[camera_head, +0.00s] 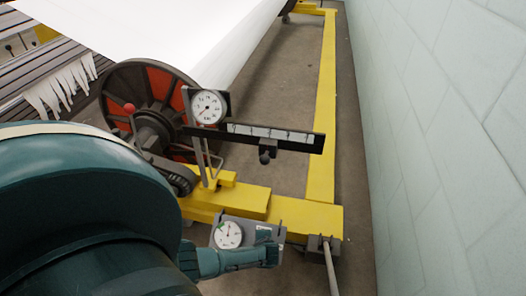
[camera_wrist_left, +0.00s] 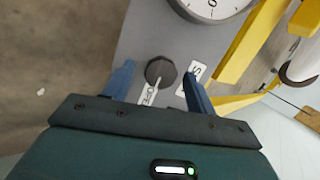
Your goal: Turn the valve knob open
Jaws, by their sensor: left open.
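The valve knob (camera_wrist_left: 160,71) is a small round black knob on a grey panel (camera_wrist_left: 140,35) in the left wrist view. A white label (camera_wrist_left: 148,93) lies just below it and another white label (camera_wrist_left: 194,72) lies to its right; the lettering is hard to read. My left gripper (camera_wrist_left: 159,76) is open, with one blue finger on each side of the knob. I cannot tell whether either finger touches it. In the head view my left gripper (camera_head: 268,246) is at the panel with the small gauge (camera_head: 228,235), and the knob is hidden there.
The yellow frame (camera_head: 285,213) runs beside and behind the panel. A larger gauge (camera_head: 208,107) and a dark bar (camera_head: 275,136) stand above it, near a red and black wheel (camera_head: 150,82). A pale wall (camera_head: 450,130) closes the right side.

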